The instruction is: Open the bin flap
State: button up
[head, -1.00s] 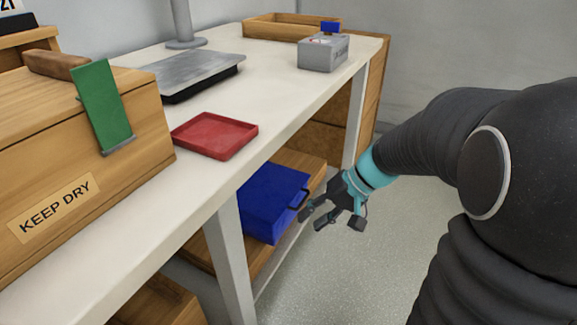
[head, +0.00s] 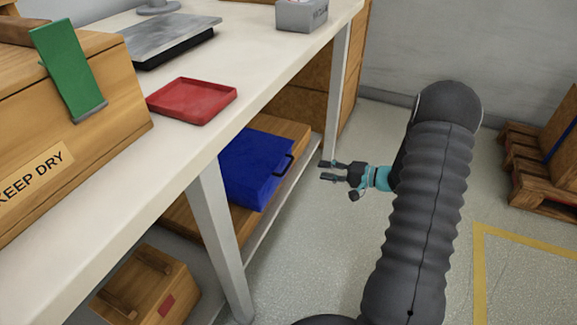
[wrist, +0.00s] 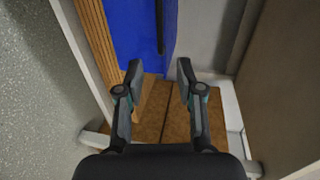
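The blue bin (head: 250,172) sits on the wooden lower shelf under the workbench. A dark bar handle (head: 284,166) is on its right-hand face, and the flap looks shut. My gripper (head: 327,170) is to the right of the bin, level with the handle, its fingers pointing left at it with a gap between. In the wrist view the blue face (wrist: 138,40) is ahead and the dark handle (wrist: 160,25) hangs at the top, beyond the fingertips. My gripper (wrist: 158,72) shows its two fingers apart, empty, touching nothing.
The bench leg (head: 218,230) stands left of the bin, and a far leg (head: 335,100) stands behind my gripper. A red tray (head: 192,100) and a wooden box (head: 65,110) are on the benchtop. The floor right of the bench is clear; pallets (head: 540,150) stand far right.

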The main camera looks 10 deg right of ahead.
aim_at(289, 164)
jog(key=x, duration=1.3)
jog(key=shift+w+a+p, duration=0.1)
jog(key=shift+a+p, duration=0.15)
jog(key=shift+p, duration=0.1)
grip_shut()
